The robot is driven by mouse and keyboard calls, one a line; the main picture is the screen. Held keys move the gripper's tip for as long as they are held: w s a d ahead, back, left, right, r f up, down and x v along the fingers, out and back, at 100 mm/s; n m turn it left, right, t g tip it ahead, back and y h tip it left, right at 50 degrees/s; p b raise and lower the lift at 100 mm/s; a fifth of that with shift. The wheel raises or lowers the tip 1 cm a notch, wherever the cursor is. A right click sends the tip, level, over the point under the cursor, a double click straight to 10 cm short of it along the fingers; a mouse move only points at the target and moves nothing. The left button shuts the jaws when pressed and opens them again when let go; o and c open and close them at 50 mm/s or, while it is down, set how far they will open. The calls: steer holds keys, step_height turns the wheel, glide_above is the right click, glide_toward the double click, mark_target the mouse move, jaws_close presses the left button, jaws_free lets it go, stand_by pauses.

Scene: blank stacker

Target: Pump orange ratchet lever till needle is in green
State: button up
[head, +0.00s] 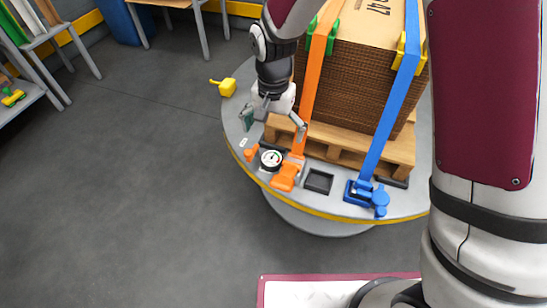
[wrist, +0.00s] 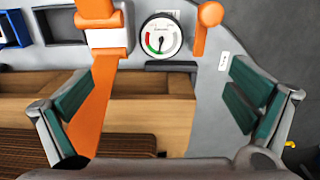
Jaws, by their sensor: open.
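My gripper (head: 272,122) is open and empty above the near left of the round platform; its green-padded fingers (wrist: 160,98) are spread wide in the wrist view. An orange lever with a round knob (wrist: 208,20) stands beside the white dial gauge (wrist: 161,36); the head view shows the lever (head: 250,153) just left of the gauge (head: 271,159). The gripper touches neither. The dial has green and red parts at its left in the wrist view; its thin needle appears to point downward, outside the green. The orange ratchet body (head: 285,178) holds the orange strap (head: 318,80).
A cardboard stack (head: 345,80) stands on a wooden pallet (head: 340,143), close to my gripper. A blue ratchet (head: 360,192) and strap are to the right. An empty dark square tray (head: 319,181) lies between the ratchets. A yellow object (head: 226,87) sits at the left edge.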

steer(key=shift+r, duration=0.2)
stand_by(0.6)
steer(key=s+d+r+p, duration=0.2)
steer(key=d+r+p, duration=0.15)
steer(key=r, duration=0.55)
steer(key=s+d+r+p, duration=0.25)
steer(key=r+p, duration=0.25)
steer(key=r, duration=0.5)
steer(key=s+d+r+n, duration=0.1)
steer(key=s+d+r, duration=0.25)
steer(key=s, duration=0.55)
steer(key=s+d+r+n, duration=0.25)
steer(key=s+d, duration=0.25)
steer(key=s, duration=0.5)
steer(key=s+d+r+n, duration=0.1)
steer(key=s+d+r, duration=0.35)
steer(key=s, duration=0.45)
step_height(320, 180, up, 27)
steer(key=t+p, duration=0.4)
steer(key=p, duration=2.1)
steer(key=shift+w+d+p, duration=0.25)
steer(key=shift+d+p, duration=0.05)
steer(key=shift+d, duration=0.1)
steer(key=shift+f+m, duration=0.1)
steer(key=shift+m, duration=0.15)
